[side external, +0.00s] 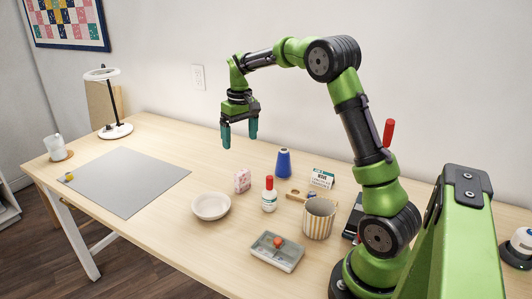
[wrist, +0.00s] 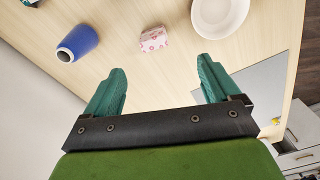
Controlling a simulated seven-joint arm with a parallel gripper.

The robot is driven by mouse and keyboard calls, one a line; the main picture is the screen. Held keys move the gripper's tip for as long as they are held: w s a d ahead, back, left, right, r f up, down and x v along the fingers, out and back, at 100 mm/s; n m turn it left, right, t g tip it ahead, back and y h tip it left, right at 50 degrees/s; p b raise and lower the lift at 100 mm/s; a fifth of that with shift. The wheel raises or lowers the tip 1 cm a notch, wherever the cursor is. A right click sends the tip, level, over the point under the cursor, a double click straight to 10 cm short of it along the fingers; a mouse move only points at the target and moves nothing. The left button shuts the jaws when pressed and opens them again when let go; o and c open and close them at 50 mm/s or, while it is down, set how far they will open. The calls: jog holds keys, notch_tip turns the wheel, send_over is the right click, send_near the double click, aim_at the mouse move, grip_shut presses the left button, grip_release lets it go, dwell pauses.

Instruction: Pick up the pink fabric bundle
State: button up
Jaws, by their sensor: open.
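The pink fabric bundle (side external: 242,180) is a small pink-and-white patterned block on the table, between the white bowl and the blue thread spool. In the wrist view the bundle (wrist: 153,39) lies beyond the fingertips, near the top middle. My gripper (side external: 239,136) hangs above the table with its teal fingers pointing down, apart from the bundle and higher than it. In the wrist view my gripper (wrist: 161,70) has its two fingers spread wide with nothing between them.
A white bowl (side external: 211,206), a blue spool (side external: 283,163), a red-capped bottle (side external: 269,196), a striped cup (side external: 319,218) and a grey tray (side external: 278,253) stand around the bundle. A grey mat (side external: 125,181) covers the left. Bare table lies behind the bundle.

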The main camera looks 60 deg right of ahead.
aim_at(242, 172)
jog(key=shift+n, duration=0.7)
jog(key=f, duration=0.3)
jog(key=d+f, duration=0.1)
jog(key=f, duration=0.2)
jog(key=w+f, duration=0.1)
jog(key=f, duration=0.2)
jog(key=shift+w+d+f, duration=0.1)
jog(key=shift+d+f, duration=0.05)
jog(key=shift+f, duration=0.2)
jog(key=shift+d+f, duration=0.2)
jog(key=shift+f, duration=2.5)
jog(key=shift+c, duration=0.3)
jog(key=c, duration=1)
